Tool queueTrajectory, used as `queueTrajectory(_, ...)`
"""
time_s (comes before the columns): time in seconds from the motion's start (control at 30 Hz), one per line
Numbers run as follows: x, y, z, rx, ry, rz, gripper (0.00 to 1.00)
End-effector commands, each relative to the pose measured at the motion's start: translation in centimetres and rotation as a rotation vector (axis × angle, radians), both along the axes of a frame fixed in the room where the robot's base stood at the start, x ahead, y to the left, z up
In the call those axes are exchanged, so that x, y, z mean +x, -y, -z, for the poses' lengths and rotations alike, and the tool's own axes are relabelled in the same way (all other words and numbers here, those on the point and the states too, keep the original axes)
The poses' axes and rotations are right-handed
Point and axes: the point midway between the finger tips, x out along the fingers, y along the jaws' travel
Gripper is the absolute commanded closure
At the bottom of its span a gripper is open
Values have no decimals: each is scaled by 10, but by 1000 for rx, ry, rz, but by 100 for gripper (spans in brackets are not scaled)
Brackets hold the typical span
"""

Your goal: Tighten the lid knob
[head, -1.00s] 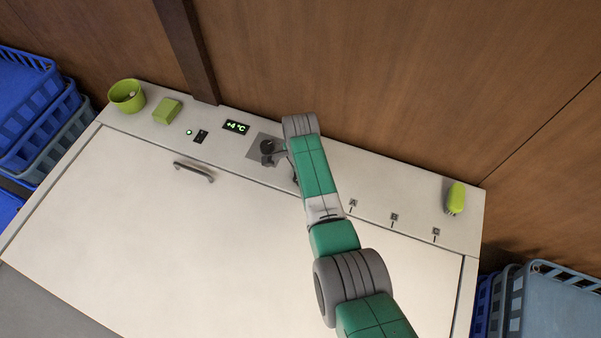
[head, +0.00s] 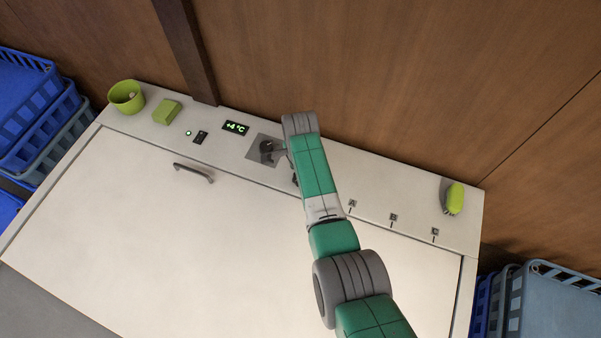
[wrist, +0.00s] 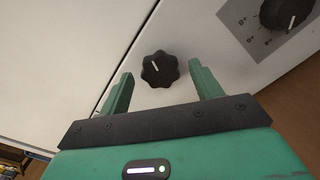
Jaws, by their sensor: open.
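The lid knob, a black lobed knob with a white pointer line (wrist: 160,69), sits on the pale top strip beside the lid's edge in the wrist view. My gripper (wrist: 158,78) is open, with one green finger on each side of the knob. A gap shows between the knob and each finger, and I cannot tell how far above it the fingertips are. In the head view my arm hides most of the knob. The white lid (head: 190,240) lies flat and looks closed.
A dark dial (wrist: 285,12) on a grey scale plate (head: 252,152) is close by. Blue crates (head: 545,300) stand at the sides.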

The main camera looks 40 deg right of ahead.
Motion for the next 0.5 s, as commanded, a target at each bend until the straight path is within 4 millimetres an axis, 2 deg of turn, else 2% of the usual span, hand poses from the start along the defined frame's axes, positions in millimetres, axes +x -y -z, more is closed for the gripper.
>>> queueTrajectory(0.1, 1, 0, -29, -2, 3, 0, 36)
queueTrajectory(0.23, 0, 0, -53, -1, 2, 0, 36)
queueTrajectory(0.4, 0, 0, -69, 0, 1, 0, 36)
queueTrajectory(0.5, 0, 0, -71, 1, 0, 0, 36)
